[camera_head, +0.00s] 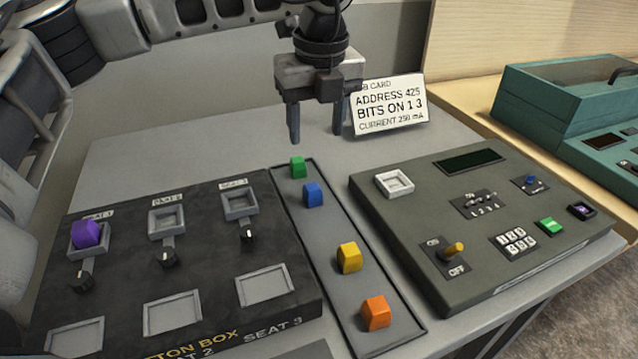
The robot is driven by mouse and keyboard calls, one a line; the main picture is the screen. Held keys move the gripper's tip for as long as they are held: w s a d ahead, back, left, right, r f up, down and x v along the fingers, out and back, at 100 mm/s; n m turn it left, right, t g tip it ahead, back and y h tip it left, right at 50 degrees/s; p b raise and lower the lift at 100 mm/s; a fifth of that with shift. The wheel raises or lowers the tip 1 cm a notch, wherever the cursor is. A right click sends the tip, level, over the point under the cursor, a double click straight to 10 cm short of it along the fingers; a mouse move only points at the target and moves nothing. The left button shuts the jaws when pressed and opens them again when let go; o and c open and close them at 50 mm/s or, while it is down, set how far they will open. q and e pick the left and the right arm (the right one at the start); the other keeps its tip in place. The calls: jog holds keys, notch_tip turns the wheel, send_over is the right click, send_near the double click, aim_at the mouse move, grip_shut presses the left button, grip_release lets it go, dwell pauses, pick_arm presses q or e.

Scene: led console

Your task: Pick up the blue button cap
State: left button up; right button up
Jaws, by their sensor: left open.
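The blue button cap (313,195) sits on a narrow grey tray (325,253) in the middle of the table. It stands just in front of a green cap (297,167) and behind a yellow cap (348,257) and an orange cap (376,312). My left gripper (317,122) hangs above and behind the tray, fingers pointing down. It is open and empty, apart from the blue cap and higher than it. My right gripper is not in view.
A dark button box (200,250) with a purple cap (86,234) in its left seat stands left of the tray. A grey console (430,220) with switches stands right. A white card (390,105) stands behind. A teal case (560,100) is at far right.

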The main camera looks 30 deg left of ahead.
aim_at(313, 187)
pick_arm(q)
jog(key=f, duration=0.4)
jog(key=f+p, duration=0.1)
jog(key=f, duration=0.3)
jog(key=a+f+p, duration=0.1)
jog(key=f, duration=0.3)
jog(key=shift+w+a+f, duration=0.1)
jog(key=shift+w+f, duration=0.15)
jog(key=shift+w, duration=0.1)
jog(key=c, duration=1)
